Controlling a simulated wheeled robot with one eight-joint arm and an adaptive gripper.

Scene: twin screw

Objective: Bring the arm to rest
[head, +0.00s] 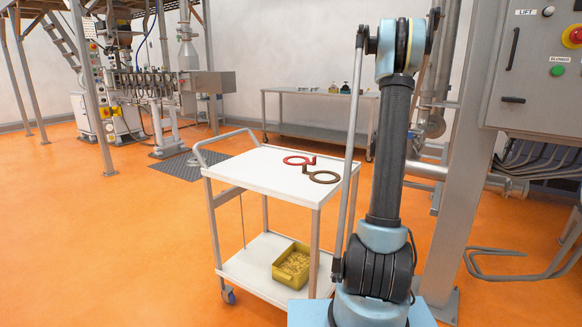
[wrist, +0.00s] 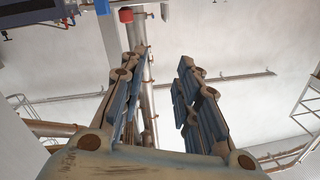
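My gripper (wrist: 158,88) shows in the wrist view with its two fingers apart. Nothing is between the fingers, and it points toward a pale wall or ceiling with pipes. In the head view my arm stands upright at the right of centre, and my gripper itself does not show there.
A white cart (head: 250,172) stands left of my arm. A red ring-shaped part (head: 298,160) and a brown one (head: 323,177) lie on its top; a yellow bin (head: 291,264) sits on its lower shelf. A grey cabinet (head: 535,75) is at right. Orange floor (head: 100,240) at left is clear.

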